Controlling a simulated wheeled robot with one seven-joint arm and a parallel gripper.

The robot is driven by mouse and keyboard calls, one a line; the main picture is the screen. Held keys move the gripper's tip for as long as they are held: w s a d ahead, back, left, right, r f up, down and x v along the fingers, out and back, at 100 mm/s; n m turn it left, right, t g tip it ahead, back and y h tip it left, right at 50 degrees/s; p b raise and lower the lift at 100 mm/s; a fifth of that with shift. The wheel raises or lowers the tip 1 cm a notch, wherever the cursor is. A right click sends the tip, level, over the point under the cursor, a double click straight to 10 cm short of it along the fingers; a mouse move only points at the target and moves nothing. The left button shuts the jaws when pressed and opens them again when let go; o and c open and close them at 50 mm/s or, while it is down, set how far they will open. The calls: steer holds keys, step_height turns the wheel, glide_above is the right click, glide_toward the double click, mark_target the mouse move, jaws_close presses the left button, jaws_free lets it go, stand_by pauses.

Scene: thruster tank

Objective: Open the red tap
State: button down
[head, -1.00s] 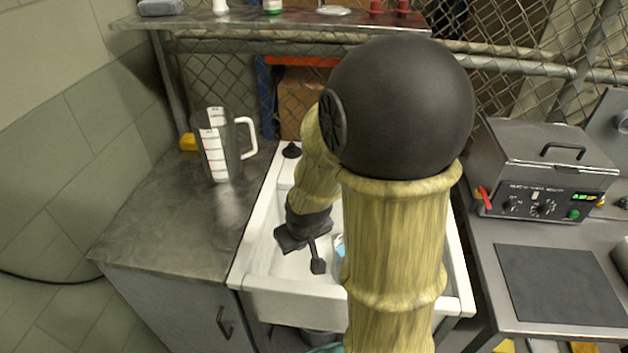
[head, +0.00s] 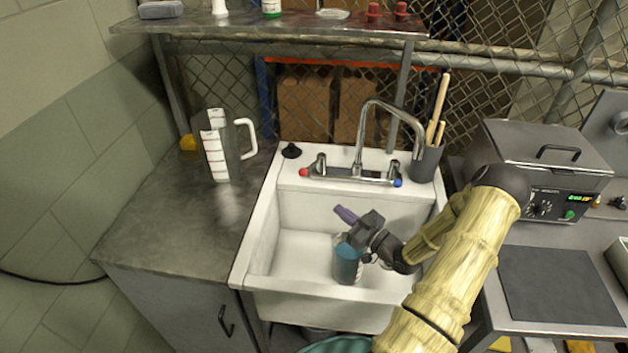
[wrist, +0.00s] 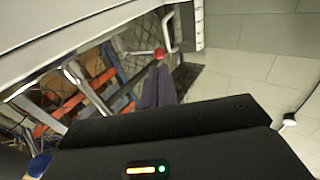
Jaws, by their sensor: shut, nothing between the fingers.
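The chrome faucet (head: 357,160) stands at the back of the white sink. Its left handle, the red tap (head: 304,172), has a red end; the right handle (head: 398,182) has a blue one. My gripper (head: 345,213) is over the basin, its purple fingers shut and empty, pointing up and left. It is in front of and to the right of the red tap, apart from it in the head view. In the wrist view the red end (wrist: 159,53) shows just beyond the fingertips (wrist: 160,68); I cannot tell the gap between them.
A teal container (head: 347,262) stands in the sink below my gripper. A measuring jug (head: 215,150) is on the left counter. A dark cup with tools (head: 427,162) stands at the sink's back right, and a metal appliance (head: 545,165) is further right.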

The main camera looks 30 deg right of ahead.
steer(key=shift+s+d+r+t, duration=0.4)
steer(key=shift+s+d+t, duration=0.1)
steer(key=shift+s+t, duration=0.2)
steer(key=shift+w, duration=0.15)
steer(key=p, duration=0.4)
glide_toward(313, 164)
steer(key=w+a, duration=0.3)
steer(key=a, duration=0.3)
steer(key=shift+r, duration=0.5)
